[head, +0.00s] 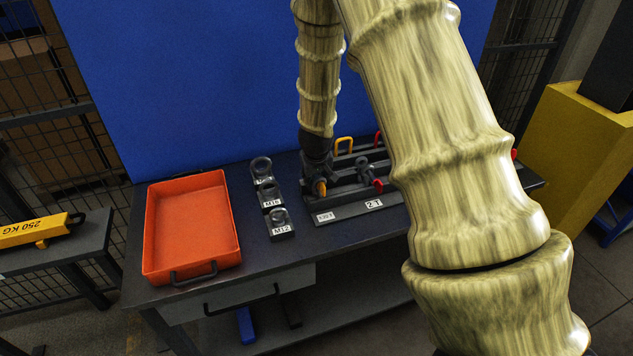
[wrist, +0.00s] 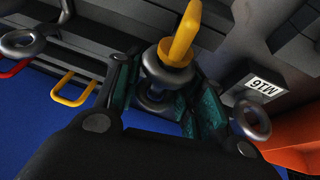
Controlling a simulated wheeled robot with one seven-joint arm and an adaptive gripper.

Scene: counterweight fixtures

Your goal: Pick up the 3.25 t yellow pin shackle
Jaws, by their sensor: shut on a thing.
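The 3.25 t yellow pin shackle (wrist: 180,42) is grey with a yellow pin, and sits between the green pads of my gripper (wrist: 160,88) in the wrist view. My gripper is shut on it. In the head view my gripper (head: 317,168) points down at the rack (head: 345,211), and only the shackle's yellow pin end (head: 320,187) shows below it. A plate reading about 3.25 T (head: 325,217) is in front of it. I cannot tell whether the shackle is clear of the rack. A grey shackle with a red pin (head: 365,172) stands to the right, behind the 2 T label (head: 374,204).
An orange tray (head: 153,235) lies at the left of the dark table (head: 255,259). Eye bolts on labelled blocks, including M12 (head: 281,231), stand between tray and rack. A yellow handle-like loop (head: 343,141) and a red one stand behind. My arm hides the rack's right part.

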